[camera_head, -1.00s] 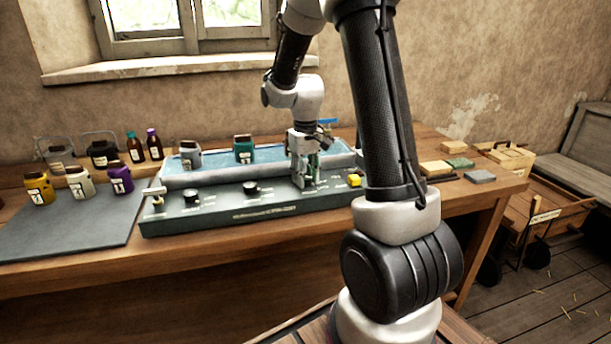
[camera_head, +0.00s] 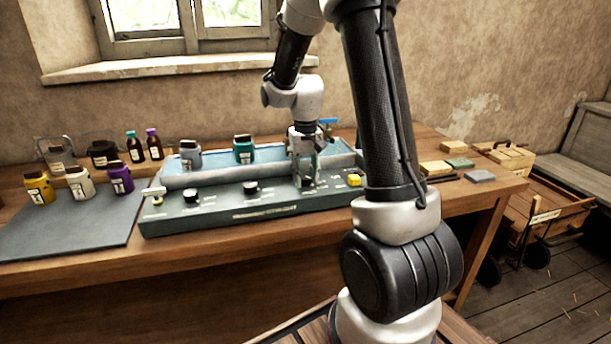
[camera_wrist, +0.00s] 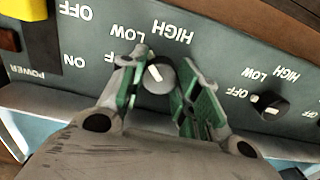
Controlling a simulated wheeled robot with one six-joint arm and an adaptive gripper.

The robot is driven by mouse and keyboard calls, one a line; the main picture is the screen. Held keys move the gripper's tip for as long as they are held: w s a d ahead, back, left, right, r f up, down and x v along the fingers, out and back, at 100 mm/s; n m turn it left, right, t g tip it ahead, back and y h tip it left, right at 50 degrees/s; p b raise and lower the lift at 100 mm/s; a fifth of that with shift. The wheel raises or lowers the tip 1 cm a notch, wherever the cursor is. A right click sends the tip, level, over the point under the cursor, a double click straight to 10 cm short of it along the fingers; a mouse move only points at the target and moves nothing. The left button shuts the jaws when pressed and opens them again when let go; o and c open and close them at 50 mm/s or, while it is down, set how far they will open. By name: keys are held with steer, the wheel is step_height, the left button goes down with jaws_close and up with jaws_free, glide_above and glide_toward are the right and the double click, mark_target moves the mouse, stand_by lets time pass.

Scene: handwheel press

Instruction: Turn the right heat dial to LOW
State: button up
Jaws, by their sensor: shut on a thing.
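The right heat dial (camera_wrist: 158,78) is a round dark knob with a white mark, on the green-grey control panel (camera_head: 240,210). In the wrist view, its mark tilts to the upper left, roughly toward the LOW label (camera_wrist: 127,32). HIGH (camera_wrist: 170,32) is printed beside LOW, and the OFF label is partly hidden by a finger. My gripper (camera_wrist: 162,70) is shut on the dial, one green-padded finger on each side. In the head view my gripper (camera_head: 306,180) points down at the panel's right part and mostly hides the dial.
Another dial (camera_wrist: 270,105) is to the right in the wrist view, its mark toward OFF. A yellow power switch (camera_head: 354,180) is close to the gripper. Jars stand in the water bath (camera_head: 215,166) behind the panel and on the left. Small blocks (camera_head: 480,177) lie at the right.

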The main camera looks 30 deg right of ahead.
mark_target(305, 176)
steer(key=o, duration=1)
steer(key=shift+r, duration=0.1)
step_height(305, 176, up, 12)
steer(key=s+a+r+n+t, duration=0.1)
steer(key=s+a+r+t, duration=0.1)
steer(key=s, duration=1)
steer(key=s+a+r+n+t, duration=0.2)
steer(key=s+a+r, duration=0.1)
steer(key=s, duration=0.8)
steer(key=shift+s+r, duration=0.3)
steer(key=shift+s, duration=0.05)
